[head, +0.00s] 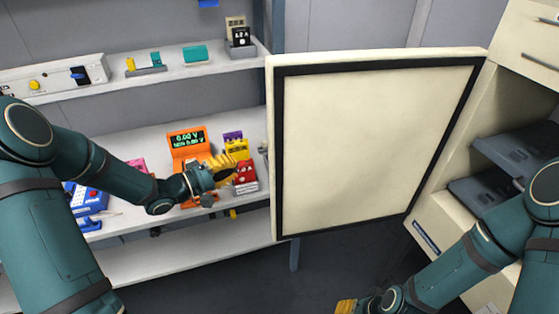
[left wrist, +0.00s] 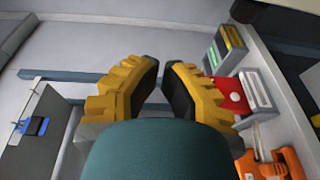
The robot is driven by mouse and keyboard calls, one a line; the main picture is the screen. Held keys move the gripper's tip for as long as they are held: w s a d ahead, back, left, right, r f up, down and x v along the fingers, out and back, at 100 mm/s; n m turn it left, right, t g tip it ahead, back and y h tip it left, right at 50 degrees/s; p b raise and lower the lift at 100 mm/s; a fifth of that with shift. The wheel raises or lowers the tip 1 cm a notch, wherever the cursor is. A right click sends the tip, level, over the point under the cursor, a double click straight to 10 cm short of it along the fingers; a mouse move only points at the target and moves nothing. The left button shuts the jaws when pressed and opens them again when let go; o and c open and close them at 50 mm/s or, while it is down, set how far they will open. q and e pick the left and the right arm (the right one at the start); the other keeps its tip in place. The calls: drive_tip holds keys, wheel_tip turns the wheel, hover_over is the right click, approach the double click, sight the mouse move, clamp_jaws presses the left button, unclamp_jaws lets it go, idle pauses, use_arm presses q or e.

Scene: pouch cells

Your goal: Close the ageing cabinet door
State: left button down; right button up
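The ageing cabinet door (head: 375,145) stands wide open in the head view, a cream panel with a black seal around its inner face. It is hinged at its right edge to the cream cabinet (head: 455,225), whose interior shows dark shelves. My left gripper (head: 228,165) is left of the door's free edge, over the bench and apart from the door. In the left wrist view its yellow fingers (left wrist: 164,78) are a little apart with nothing between them. My right gripper (head: 345,306) shows only as a yellow bit at the bottom edge, below the door; its fingertips are cut off.
A white bench (head: 130,142) holds an orange meter (head: 187,140), a red item (head: 246,173) and a blue device (head: 88,200) near my left arm. A white shelf (head: 190,72) with small items runs above it. Dark floor shows below the door.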

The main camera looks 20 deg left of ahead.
use_arm(q)
drive_tip(key=w+d+r+h+b, duration=0.1)
drive_tip(key=w+d+b, duration=0.2)
drive_tip(key=d, duration=0.5)
drive_tip(key=shift+r, duration=0.15)
idle(0.4)
drive_tip(key=shift+s+d, duration=0.15)
